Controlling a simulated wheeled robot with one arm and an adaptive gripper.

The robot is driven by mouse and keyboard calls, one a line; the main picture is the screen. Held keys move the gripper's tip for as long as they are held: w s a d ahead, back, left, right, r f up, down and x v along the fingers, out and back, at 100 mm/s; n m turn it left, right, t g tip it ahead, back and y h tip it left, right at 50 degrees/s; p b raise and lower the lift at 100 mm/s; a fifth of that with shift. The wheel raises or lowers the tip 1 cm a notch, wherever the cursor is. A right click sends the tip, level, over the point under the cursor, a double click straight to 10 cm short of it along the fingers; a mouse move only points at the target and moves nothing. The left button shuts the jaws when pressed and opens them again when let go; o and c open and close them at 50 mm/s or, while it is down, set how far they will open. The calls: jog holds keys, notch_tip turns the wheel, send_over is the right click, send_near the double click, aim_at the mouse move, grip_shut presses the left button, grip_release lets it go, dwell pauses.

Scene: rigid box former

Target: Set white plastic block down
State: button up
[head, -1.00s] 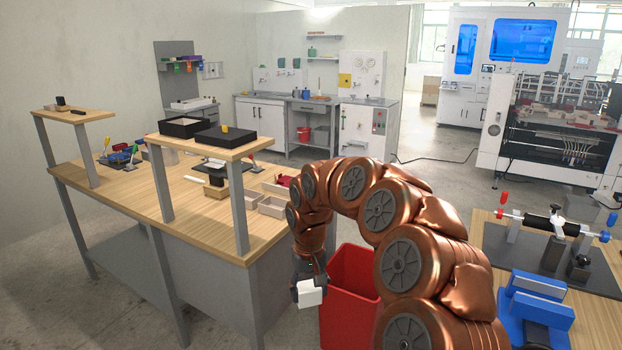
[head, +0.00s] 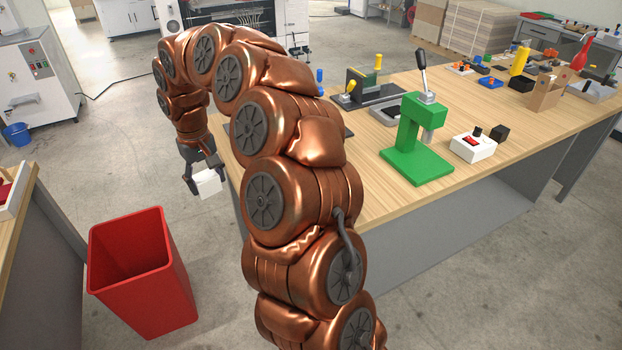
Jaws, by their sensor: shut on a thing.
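The white plastic block (head: 209,183) is a small white box shape in the head view, left of the middle. My gripper (head: 203,183) is shut on it and points down. The block hangs in the air beside the left edge of the wooden workbench (head: 470,99), to the upper right of the red bin. Part of the block is hidden behind the gripper's fingers.
An open red bin (head: 143,275) stands on the floor at the lower left. On the workbench are a green lever press (head: 418,140), a white switch box (head: 473,146) and a black cube (head: 500,134). The front right part of the bench has bare room.

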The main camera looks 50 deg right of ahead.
jog(key=s+d+r+m, duration=0.1)
jog(key=s+d+r, duration=0.1)
jog(key=s+d, duration=0.45)
jog(key=s+d+r+m, duration=0.1)
jog(key=s+d+r, duration=0.2)
jog(key=d, duration=0.6)
jog(key=s+d+r+m, duration=0.1)
jog(key=s+d+r, duration=0.1)
jog(key=s+d, duration=0.35)
jog(key=f, duration=0.2)
jog(key=d+f+p, duration=0.1)
jog(key=f, duration=0.2)
jog(key=w+f+p, duration=0.1)
jog(key=f, duration=0.2)
jog(key=shift+d, duration=0.25)
jog(key=shift+w+f, duration=0.15)
jog(key=shift+f, duration=0.35)
jog(key=shift+f, duration=0.1)
jog(key=shift+f, duration=0.15)
jog(key=o, duration=1.4)
notch_tip(320, 180, up, 12)
jog(key=b, duration=0.3)
jog(key=shift+r, duration=0.25)
